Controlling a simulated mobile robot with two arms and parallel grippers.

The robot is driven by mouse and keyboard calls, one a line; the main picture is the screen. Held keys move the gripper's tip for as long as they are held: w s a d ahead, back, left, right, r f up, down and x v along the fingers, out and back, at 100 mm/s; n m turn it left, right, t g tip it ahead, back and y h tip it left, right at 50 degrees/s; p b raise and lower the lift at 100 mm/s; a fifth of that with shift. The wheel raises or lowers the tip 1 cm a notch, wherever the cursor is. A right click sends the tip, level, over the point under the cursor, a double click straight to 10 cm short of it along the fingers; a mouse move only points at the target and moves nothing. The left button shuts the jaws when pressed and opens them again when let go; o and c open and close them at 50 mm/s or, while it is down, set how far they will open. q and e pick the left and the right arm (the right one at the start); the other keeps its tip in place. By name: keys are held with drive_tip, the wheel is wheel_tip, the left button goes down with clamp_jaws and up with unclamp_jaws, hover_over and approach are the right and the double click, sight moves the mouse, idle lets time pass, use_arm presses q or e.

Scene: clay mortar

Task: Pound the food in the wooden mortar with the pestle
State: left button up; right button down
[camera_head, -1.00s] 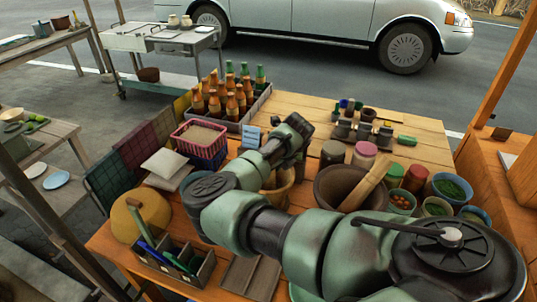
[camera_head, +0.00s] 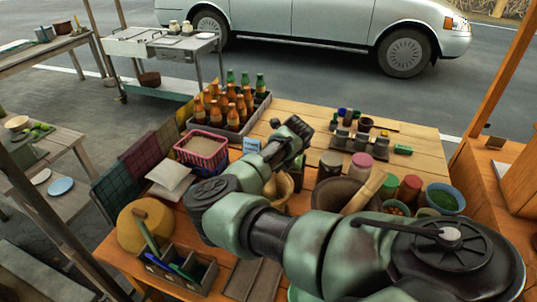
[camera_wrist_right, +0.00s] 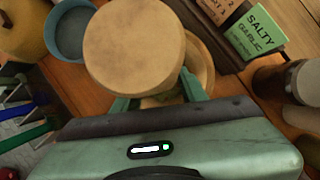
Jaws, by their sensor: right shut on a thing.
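The wooden mortar (camera_head: 284,186) is on the orange table, left of the dark clay mortar, partly covered by my right arm. In the right wrist view its pale rim (camera_wrist_right: 204,66) shows behind a wooden pestle (camera_wrist_right: 135,45), seen by its round end. My right gripper (camera_wrist_right: 156,98) is shut on this pestle. Whether the pestle's lower end touches the food is hidden, and the food cannot be seen. My left gripper is not in view.
A dark clay mortar (camera_head: 330,196) with another wooden pestle (camera_head: 364,191) stands close on the right. Jars and bowls crowd further right.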

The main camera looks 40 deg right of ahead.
sight(273, 181)
drive_tip(key=shift+w+f, duration=0.15)
drive_tip(key=shift+f, duration=0.05)
wheel_tip(273, 181, down, 5)
drive_tip(key=shift+f+b, duration=0.1)
drive_tip(key=shift+b, duration=1.1)
drive_tip(key=shift+f, duration=0.2)
wheel_tip(273, 181, up, 6)
drive_tip(key=p, duration=0.5)
drive_tip(key=shift+f+p, duration=0.2)
drive_tip(key=shift+p, duration=0.1)
